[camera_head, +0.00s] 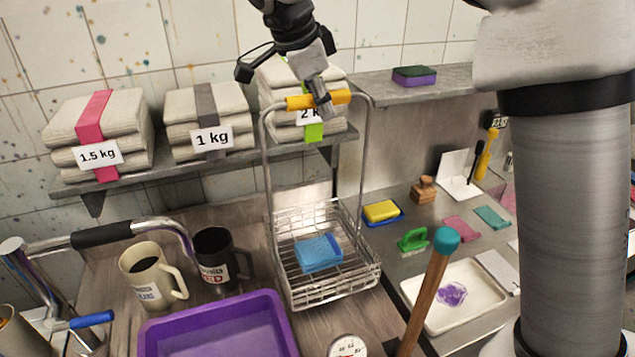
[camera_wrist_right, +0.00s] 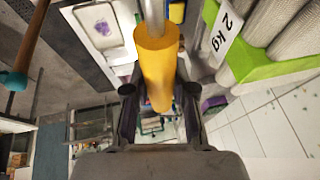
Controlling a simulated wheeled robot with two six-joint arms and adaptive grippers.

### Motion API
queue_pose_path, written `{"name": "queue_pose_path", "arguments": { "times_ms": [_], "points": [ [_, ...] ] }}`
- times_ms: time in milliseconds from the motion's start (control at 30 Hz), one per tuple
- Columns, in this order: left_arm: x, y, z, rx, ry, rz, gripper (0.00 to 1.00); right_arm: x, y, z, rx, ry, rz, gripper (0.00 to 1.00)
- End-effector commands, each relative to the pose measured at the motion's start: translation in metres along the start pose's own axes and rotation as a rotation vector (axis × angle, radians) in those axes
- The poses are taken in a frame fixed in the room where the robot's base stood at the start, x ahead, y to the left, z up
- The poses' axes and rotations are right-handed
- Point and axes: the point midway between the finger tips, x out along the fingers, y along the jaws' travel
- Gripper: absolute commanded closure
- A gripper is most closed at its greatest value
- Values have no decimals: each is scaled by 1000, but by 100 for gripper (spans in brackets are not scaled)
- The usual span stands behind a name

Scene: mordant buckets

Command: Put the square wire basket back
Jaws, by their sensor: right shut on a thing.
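The square wire basket (camera_head: 281,262) shows in the head view, right of centre, with a tall wire bail and a yellow handle grip (camera_head: 299,102). A blue block, perhaps a sponge (camera_head: 318,253), lies in it. My right gripper (camera_head: 322,103) reaches down from above and is shut on the yellow grip. In the right wrist view the grip (camera_wrist_right: 157,62) runs between the fingers. The basket hangs below the gripper, roughly level. I cannot tell whether its bottom touches the surface under it. My left gripper is not in view.
A purple tub (camera_head: 290,322), a cream mug (camera_head: 140,272) and a black mug (camera_head: 212,255) stand left of the basket. A shelf with labelled cloth stacks (camera_head: 205,105) is behind. A wooden stick with teal top (camera_head: 446,240) and a white tray (camera_head: 487,312) are right.

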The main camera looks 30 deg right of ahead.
Motion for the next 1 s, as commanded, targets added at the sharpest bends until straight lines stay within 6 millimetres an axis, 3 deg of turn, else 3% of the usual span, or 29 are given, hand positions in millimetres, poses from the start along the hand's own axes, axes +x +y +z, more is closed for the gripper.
{"name": "queue_pose_path", "arguments": {
  "times_ms": [433, 800, 833, 867, 900, 1000],
  "points": [
    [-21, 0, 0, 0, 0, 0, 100, 63, 13, 25, -1, 0, 1, 100],
    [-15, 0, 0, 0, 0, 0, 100, 71, 15, 28, 1, -1, -2, 100],
    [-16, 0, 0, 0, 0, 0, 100, 71, 15, 28, 1, -1, 0, 68],
    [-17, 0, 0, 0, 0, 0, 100, 70, 15, 28, 1, -1, 0, 57],
    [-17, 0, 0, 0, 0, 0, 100, 70, 15, 28, 0, -1, 0, 50],
    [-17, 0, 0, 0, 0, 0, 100, 70, 15, 28, 0, -1, 0, 50]
  ]
}}
